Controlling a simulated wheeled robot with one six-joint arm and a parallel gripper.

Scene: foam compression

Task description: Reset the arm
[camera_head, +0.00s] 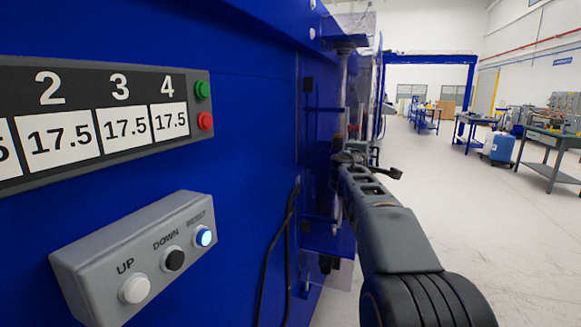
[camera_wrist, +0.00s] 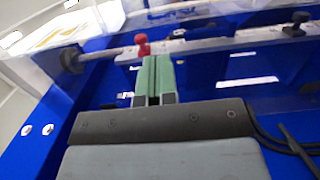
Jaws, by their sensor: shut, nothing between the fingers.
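My arm reaches forward along the right side of the blue machine (camera_head: 250,120) in the head view. My gripper shows in the wrist view (camera_wrist: 154,80) as two green fingers pressed together, with nothing between them. A red knob (camera_wrist: 142,45) on a metal bar appears just beyond the fingertips; I cannot tell whether they touch. In the head view the fingertips are too small and dark to make out against the machine's frame.
A grey button box (camera_head: 140,260) has UP, DOWN and a third button, lit blue. Above it a display panel (camera_head: 100,120) reads 17.5 in several columns. A cable hangs down the machine's side. Open floor (camera_head: 450,220) lies to the right, with workbenches (camera_head: 550,150) farther back.

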